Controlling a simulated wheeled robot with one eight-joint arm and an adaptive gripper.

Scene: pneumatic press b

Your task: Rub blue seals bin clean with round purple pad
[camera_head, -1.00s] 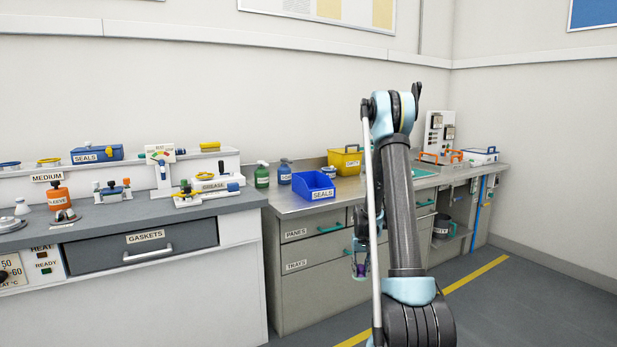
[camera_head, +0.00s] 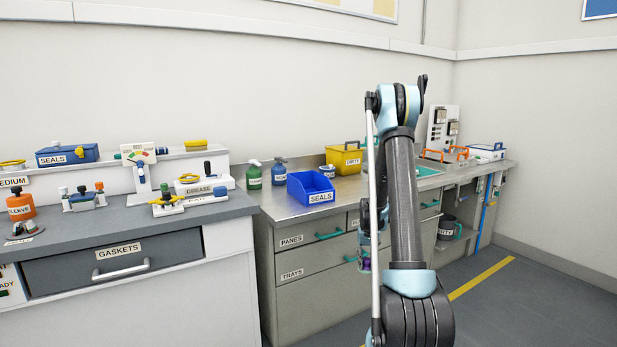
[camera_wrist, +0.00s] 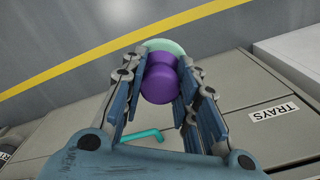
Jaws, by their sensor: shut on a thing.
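The open blue SEALS bin (camera_head: 311,188) sits upright on the metal counter, left of my raised arm in the head view. In the wrist view my gripper (camera_wrist: 161,85) is shut on the round purple pad (camera_wrist: 160,78), whose knob is between the fingers. A pale green rim shows behind the purple part. In the head view the pad (camera_head: 365,264) is a small purple patch, mostly hidden by my arm, below counter height in front of the drawers. The pad and the bin are well apart.
Floor is open at right.

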